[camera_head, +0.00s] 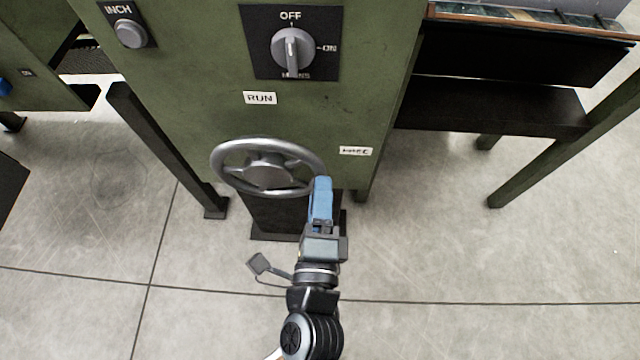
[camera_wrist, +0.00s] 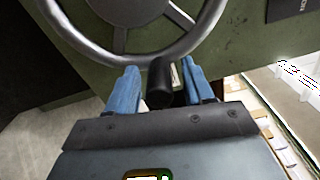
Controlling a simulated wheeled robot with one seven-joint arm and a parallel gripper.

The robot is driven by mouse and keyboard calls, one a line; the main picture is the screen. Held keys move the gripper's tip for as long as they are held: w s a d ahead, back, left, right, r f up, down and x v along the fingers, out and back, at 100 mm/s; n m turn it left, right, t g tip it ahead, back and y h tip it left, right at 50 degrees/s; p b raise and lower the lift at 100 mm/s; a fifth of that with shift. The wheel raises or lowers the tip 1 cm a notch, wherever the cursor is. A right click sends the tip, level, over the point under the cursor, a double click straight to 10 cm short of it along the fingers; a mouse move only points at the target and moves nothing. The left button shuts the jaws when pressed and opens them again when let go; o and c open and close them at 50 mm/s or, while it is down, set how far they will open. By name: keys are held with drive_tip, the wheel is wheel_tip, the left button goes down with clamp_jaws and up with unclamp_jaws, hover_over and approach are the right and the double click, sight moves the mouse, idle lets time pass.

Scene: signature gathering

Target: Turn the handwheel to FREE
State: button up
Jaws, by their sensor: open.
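The grey spoked handwheel (camera_head: 268,174) is on the front of the green machine, low down. A small RUN label (camera_head: 260,98) is above it, and a second white label (camera_head: 356,151) is to its right, its text hard to read. My gripper (camera_head: 322,182) is at the wheel's right rim, its blue fingers pointing at the machine. In the wrist view the wheel (camera_wrist: 150,50) fills the top. A dark handle knob (camera_wrist: 160,85) stands between my open fingers (camera_wrist: 160,80); I cannot tell whether either finger touches it. In the head view my fingers hide the knob.
Above the wheel is a rotary switch (camera_head: 292,48) marked OFF and ON, with an INCH button (camera_head: 131,33) at its left. A dark shelf (camera_head: 490,104) and green legs stand at the right. A dark leg (camera_head: 165,148) stands left of the wheel. The floor in front is clear.

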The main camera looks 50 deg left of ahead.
drive_tip(key=b+v, duration=0.1)
drive_tip(key=v, duration=0.6)
drive_tip(key=shift+s+d, duration=0.2)
drive_tip(key=shift+d, duration=0.05)
idle(0.3)
drive_tip(key=s+d+r+n+t+h, duration=0.15)
drive_tip(key=d+h, duration=0.25)
drive_tip(key=d, duration=0.8)
drive_tip(key=d+r+n+t+h, duration=0.1)
drive_tip(key=d+n+t+h, duration=0.15)
drive_tip(key=d, duration=0.85)
drive_tip(key=s+d+r+n+g+h, duration=0.1)
drive_tip(key=s+d+r+n+h, duration=0.65)
drive_tip(key=d, duration=0.55)
wheel_tip(320, 180, up, 13)
drive_tip(key=s+m+p, duration=0.1)
drive_tip(key=p, duration=1.1)
drive_tip(key=shift+a, duration=0.2)
drive_tip(key=shift+s+f+m, duration=0.1)
drive_tip(key=shift+m, duration=0.15)
